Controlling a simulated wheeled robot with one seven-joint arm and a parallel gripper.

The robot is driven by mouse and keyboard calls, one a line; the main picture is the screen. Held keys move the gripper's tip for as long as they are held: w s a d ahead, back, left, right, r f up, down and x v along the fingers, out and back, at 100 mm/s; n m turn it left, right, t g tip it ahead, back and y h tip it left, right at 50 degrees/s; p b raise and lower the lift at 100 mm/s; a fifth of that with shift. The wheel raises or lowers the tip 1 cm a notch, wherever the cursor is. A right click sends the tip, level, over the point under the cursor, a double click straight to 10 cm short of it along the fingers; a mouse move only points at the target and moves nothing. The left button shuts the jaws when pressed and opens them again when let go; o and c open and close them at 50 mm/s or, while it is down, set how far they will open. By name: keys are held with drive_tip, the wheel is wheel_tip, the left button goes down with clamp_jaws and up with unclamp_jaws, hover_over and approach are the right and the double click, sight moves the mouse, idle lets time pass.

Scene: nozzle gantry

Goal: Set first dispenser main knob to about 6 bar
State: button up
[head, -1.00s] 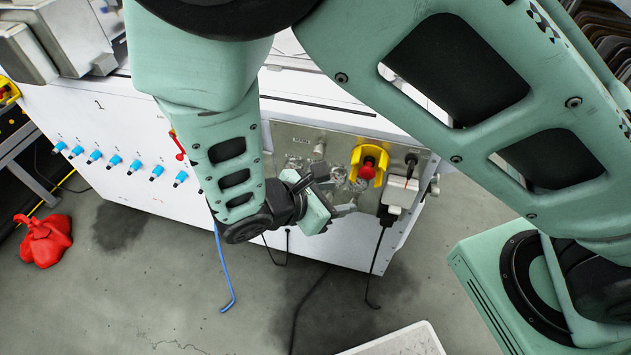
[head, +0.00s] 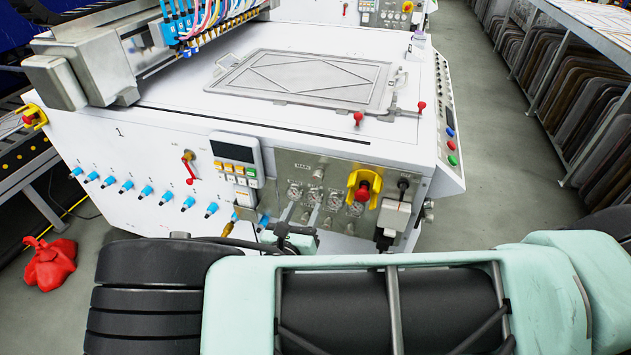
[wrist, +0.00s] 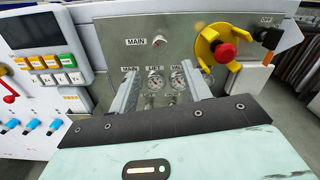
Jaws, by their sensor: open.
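The grey dispenser panel (head: 335,175) is on the front of the white machine. In the wrist view the panel (wrist: 120,45) shows a small round fitting (wrist: 159,40) beside a large MAIN label. Below are small dials, including a LIFT gauge (wrist: 154,76) and a MAIN gauge (wrist: 177,80); needle readings are too small to tell. My gripper (wrist: 160,70) is open, its two fingers pointing at the panel on either side of the LIFT gauge. The left finger covers part of the left MAIN gauge. Knobs under the gauges are mostly hidden. My gripper (head: 301,207) is also before the panel in the head view.
A red emergency button in a yellow guard (head: 363,188) sticks out right of the gauges. A display with coloured buttons (head: 236,158) is to the left. A row of blue fittings (head: 146,191) and a red-handled lever (head: 188,168) are further left. A red object (head: 50,264) lies on the floor.

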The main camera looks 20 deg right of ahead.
sight(316, 181)
drive_tip(key=p+x, duration=0.1)
drive_tip(key=x, duration=0.9)
drive_tip(key=shift+w+d, duration=0.15)
drive_tip(key=shift+w, duration=0.1)
drive_tip(key=c, duration=1)
